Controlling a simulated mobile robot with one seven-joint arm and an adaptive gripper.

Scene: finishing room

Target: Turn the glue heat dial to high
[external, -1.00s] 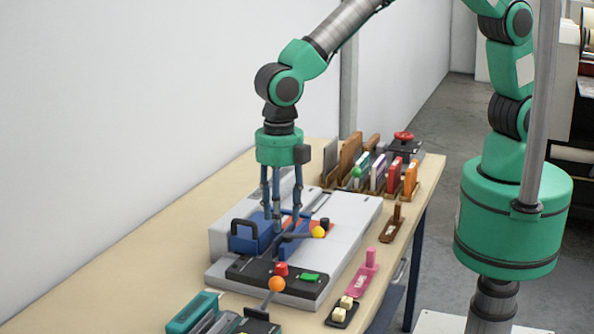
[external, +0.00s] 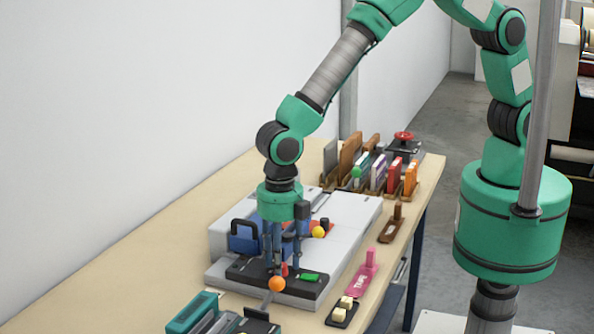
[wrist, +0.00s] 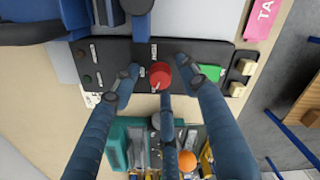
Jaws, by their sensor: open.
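The red dial (wrist: 160,76) sits on the black control panel (wrist: 204,52) at the front of the grey binding machine (external: 222,269). In the external view the dial (external: 285,268) is partly hidden behind my fingers. My gripper (wrist: 160,85) is open, pointing down right over the panel, with its fingers spread around the dial. I cannot tell whether any finger touches it. A white mark shows on the dial, but the labels around it are too small to read.
A green switch (wrist: 211,73) lies right of the dial. An orange ball-topped lever (external: 277,284) stands close in front. A blue clamp (external: 246,238) and a yellow ball knob (external: 318,232) are behind. A pink stamp (external: 365,270) lies to the right.

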